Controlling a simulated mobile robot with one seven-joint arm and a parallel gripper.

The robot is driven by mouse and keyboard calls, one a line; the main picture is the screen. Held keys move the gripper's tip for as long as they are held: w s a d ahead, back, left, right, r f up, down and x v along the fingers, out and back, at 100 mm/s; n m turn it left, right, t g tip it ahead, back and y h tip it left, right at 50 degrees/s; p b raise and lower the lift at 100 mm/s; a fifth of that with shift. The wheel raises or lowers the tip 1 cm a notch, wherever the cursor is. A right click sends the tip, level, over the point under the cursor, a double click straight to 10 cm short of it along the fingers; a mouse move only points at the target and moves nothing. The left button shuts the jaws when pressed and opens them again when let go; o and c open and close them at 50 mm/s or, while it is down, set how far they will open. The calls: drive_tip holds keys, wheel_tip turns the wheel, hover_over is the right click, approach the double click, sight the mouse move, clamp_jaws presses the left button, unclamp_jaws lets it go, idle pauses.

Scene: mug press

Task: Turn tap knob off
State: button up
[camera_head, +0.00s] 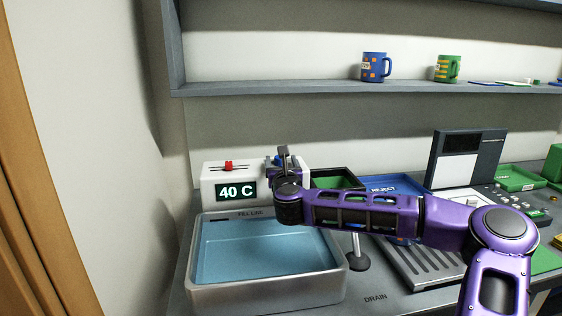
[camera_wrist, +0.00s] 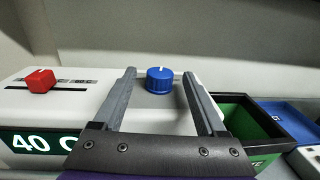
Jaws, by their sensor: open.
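The tap knob (camera_wrist: 159,80) is a round blue knob with a white mark on its top. It stands on the right part of the white tap box (camera_head: 208,182). In the wrist view my gripper (camera_wrist: 153,75) is open, its two grey fingers on either side of the knob with gaps between, apart from it as far as I can tell. In the head view my gripper (camera_head: 284,155) is over the right end of the box and hides the knob. A red slider (camera_wrist: 41,81) sits on the left of the box, above the "40 C" display (camera_head: 236,191).
A metal basin (camera_head: 265,293) with blue water stands in front of the box. A green-lined black bin (camera_head: 335,178) and a blue reject tray (camera_head: 405,184) are to the right. A shelf (camera_head: 300,89) with two mugs runs above. A wall is close on the left.

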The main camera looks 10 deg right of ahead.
drive_tip(key=shift+w, duration=0.65)
clamp_jaws()
